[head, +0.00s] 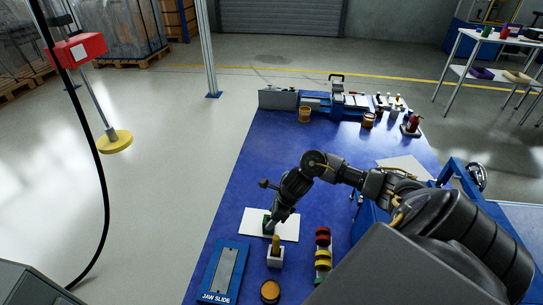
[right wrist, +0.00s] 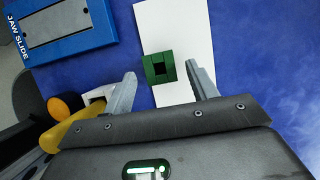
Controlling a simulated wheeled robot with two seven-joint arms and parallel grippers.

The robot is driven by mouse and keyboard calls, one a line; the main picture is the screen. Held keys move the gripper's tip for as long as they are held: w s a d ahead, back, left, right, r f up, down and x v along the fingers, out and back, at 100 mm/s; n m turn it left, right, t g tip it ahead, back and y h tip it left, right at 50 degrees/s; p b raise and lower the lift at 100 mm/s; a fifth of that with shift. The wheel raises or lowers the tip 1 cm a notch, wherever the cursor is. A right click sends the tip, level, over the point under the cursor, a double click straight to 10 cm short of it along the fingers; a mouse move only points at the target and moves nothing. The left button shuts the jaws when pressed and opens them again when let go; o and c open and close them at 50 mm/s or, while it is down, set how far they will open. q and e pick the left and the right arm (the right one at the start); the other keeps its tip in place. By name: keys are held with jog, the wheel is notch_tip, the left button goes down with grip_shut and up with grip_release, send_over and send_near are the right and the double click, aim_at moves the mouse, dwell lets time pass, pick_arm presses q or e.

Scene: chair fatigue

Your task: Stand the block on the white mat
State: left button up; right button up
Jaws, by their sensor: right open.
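In the head view the block (head: 266,225) is partly hidden by my right gripper (head: 271,224), over the left half of the mat (head: 289,228). In the right wrist view my right gripper (right wrist: 161,74) is open, with one finger to each side of the block's near end. A gap shows on both sides, so it is not holding the block. I cannot tell whether the block is upright. My left gripper is not in view.
A blue "JAW SLIDE" tray (head: 210,271) lies front left. A yellow-handled piece in a white holder (head: 275,260) stands just in front of the mat, close to my gripper. Red and yellow pieces (head: 323,250) stand to the right. The blue table (head: 262,165) is clear behind the mat.

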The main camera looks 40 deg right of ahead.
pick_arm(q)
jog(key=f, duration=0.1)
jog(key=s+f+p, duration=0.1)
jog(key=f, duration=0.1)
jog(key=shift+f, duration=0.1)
pick_arm(e)
jog(key=v, duration=1.1)
